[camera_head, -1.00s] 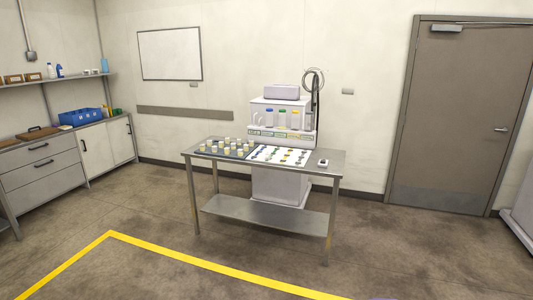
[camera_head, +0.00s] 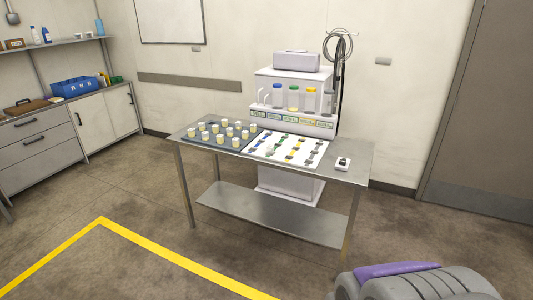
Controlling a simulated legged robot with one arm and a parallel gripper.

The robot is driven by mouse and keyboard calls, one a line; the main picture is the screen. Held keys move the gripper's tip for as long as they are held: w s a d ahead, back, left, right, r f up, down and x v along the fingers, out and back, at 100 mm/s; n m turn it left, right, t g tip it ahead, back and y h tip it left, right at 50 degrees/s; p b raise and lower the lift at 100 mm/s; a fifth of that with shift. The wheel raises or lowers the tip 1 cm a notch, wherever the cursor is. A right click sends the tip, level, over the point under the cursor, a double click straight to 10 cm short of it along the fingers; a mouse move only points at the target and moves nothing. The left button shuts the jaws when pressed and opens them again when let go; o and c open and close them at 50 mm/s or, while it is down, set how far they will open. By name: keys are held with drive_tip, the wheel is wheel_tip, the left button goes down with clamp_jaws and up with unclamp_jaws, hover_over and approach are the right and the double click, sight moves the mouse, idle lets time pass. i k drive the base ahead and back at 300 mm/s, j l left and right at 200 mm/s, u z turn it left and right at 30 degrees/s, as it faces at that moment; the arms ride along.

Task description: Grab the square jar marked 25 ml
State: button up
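Several small white-lidded jars with pale yellow contents stand on a dark mat (camera_head: 186,138) at the left of the steel table (camera_head: 345,178). One of them is a jar (camera_head: 236,142) near the mat's front right. Their markings are too small to read, so I cannot tell which is the 25 ml one or which is square. A grey and purple rounded part (camera_head: 410,280) at the lower right is probably part of my own body. My gripper's fingers do not show.
A white sheet (camera_head: 262,155) with small coloured parts lies beside the mat. A white machine (camera_head: 290,95) with coloured-cap bottles stands behind. Yellow tape (camera_head: 100,220) marks the floor, which is clear in front.

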sight(270, 148)
drive_tip(key=i+l, duration=0.1)
drive_tip(key=i, duration=0.4)
drive_tip(key=i+l+u, duration=0.1)
drive_tip(key=i, duration=0.4)
drive_tip(key=i+l, duration=0.1)
drive_tip(key=i, duration=0.4)
drive_tip(key=i+l, duration=0.15)
drive_tip(key=i, duration=0.3)
drive_tip(key=i+l+u, duration=0.1)
drive_tip(key=i, duration=0.4)
